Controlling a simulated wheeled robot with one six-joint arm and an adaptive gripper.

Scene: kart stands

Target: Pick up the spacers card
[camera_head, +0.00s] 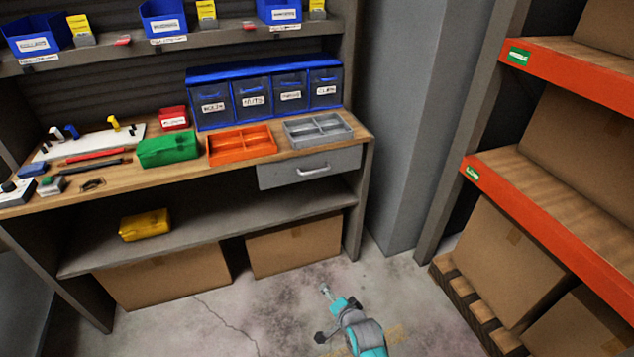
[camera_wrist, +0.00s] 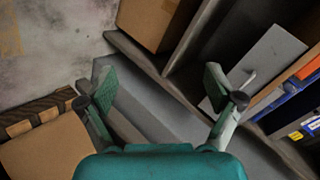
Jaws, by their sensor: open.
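Several yellow cards stand in grey holders beside the blue bins on the upper shelf in the head view: one at the left (camera_head: 78,27), one in the middle (camera_head: 207,11) and one at the right (camera_head: 317,5). Their print is too small to read, so I cannot tell which is the spacers card. My gripper (camera_wrist: 160,88) is open and empty in the wrist view, its two teal fingers wide apart. In the head view my arm is low over the floor in front of the bench, far from the cards. Small yellow patches show at the wrist view's right edge, too cropped to identify.
The workbench (camera_head: 225,163) carries a green box (camera_head: 168,149), an orange tray (camera_head: 241,145), a grey tray (camera_head: 318,130) and dark drawers with blue frames (camera_head: 265,95). An orange-edged rack (camera_head: 545,205) with cartons stands at the right. Floor between is clear.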

